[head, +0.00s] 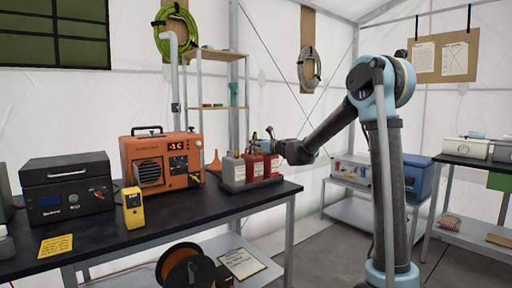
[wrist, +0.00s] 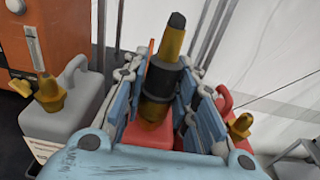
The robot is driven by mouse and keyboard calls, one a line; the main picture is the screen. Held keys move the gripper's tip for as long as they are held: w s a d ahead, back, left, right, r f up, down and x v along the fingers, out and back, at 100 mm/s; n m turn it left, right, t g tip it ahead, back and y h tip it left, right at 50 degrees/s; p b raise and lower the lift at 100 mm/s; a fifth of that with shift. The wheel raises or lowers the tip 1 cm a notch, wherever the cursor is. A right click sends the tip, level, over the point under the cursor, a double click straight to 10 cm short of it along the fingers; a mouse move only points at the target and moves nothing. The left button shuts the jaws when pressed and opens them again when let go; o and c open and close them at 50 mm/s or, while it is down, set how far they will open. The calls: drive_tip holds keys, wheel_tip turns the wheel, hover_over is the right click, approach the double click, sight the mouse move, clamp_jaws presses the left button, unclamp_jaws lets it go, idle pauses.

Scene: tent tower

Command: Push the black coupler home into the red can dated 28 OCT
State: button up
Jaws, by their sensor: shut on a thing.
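My gripper (wrist: 163,100) is shut on the black coupler (wrist: 160,82), a dark collar on a brass-coloured stem with a dark tip. The coupler stands a little tilted between the two blue fingers. A red can (wrist: 150,134) lies directly below it, mostly hidden by the fingers; I cannot tell how deep the coupler sits. A second red can (wrist: 226,100) with a brass fitting stands to the right. In the head view, my gripper (head: 275,147) is at the tops of the two red cans, one in the middle (head: 254,168) and one at the right (head: 271,166). Their dates are unreadable.
A grey can (head: 232,173) stands left of the red cans on the black bench (head: 190,207). An orange heater unit (head: 160,160), a yellow meter (head: 133,208) and a black case (head: 68,185) stand further left. A shelf rack (head: 215,105) rises behind.

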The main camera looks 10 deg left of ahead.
drive_tip(key=shift+f, duration=0.2)
drive_tip(key=o, duration=1.1)
drive_tip(key=v, duration=1.2)
